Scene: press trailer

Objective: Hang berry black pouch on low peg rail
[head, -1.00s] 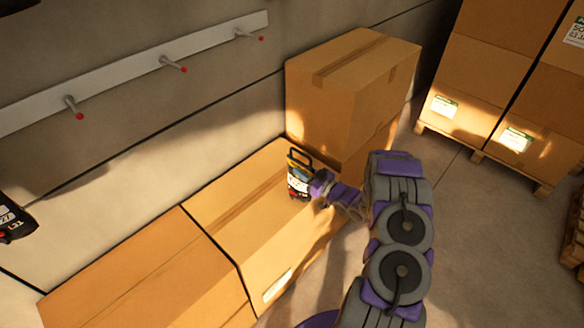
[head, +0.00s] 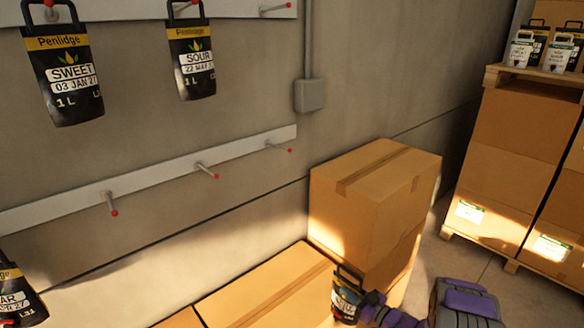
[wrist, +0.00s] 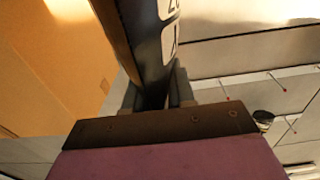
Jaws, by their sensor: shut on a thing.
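A black pouch (head: 346,298) with a dark handle loop and a white label is at the bottom of the head view. My gripper (head: 364,305) is shut on it; the pouch also shows between the fingers in the wrist view (wrist: 150,45). Its label is too small to read. The low peg rail (head: 240,149) is a white strip on the wall with red-tipped pegs; three pegs (head: 110,203) in view are bare. My gripper and the pouch are below and right of these pegs, apart from them.
An upper rail holds black pouches reading SWEET (head: 68,75) and SOUR (head: 190,62).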

